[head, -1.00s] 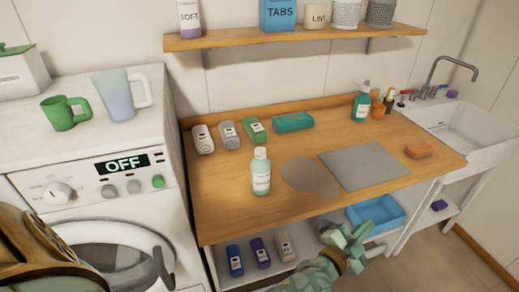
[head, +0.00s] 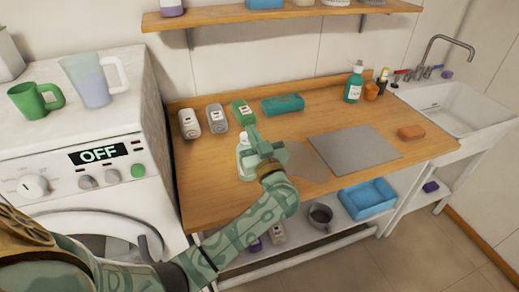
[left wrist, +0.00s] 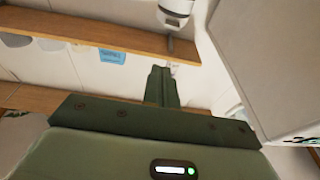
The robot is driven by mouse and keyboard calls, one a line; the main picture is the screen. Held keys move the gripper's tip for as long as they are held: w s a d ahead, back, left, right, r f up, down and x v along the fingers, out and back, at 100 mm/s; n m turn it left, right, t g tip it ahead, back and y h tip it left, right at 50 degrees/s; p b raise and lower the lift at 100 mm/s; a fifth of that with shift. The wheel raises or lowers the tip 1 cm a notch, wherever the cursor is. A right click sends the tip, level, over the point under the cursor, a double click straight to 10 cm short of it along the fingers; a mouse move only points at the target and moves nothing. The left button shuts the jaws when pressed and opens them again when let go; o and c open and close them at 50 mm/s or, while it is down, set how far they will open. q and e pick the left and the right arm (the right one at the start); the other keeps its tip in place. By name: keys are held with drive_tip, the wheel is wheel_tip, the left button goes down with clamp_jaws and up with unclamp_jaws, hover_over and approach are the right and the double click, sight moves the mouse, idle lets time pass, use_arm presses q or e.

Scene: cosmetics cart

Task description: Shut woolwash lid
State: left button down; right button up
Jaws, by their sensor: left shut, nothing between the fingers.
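A pale green-white bottle (head: 243,161) stands upright near the front of the wooden counter (head: 305,125). Its label is too small or hidden to read, so I cannot confirm it is the woolwash. My left gripper (head: 254,133) is shut and empty, in front of the bottle's top and right side in the head view. I cannot tell whether it touches the bottle or whether the lid is open. In the left wrist view the fingers (left wrist: 162,84) are together, with no bottle visible between them. My right gripper is out of view.
Several small bottles, including a green one (head: 242,112), lie behind, near a teal pack (head: 283,104). A grey mat (head: 354,149) and orange sponge (head: 411,132) are to the right. The washing machine (head: 83,150) borders the left. A shelf (head: 225,19) hangs above.

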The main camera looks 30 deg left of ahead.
use_arm(q)
drive_tip(key=f, duration=0.1)
drive_tip(key=f+b, duration=0.1)
drive_tip(key=w+a+f, duration=0.1)
drive_tip(key=shift+f, duration=0.3)
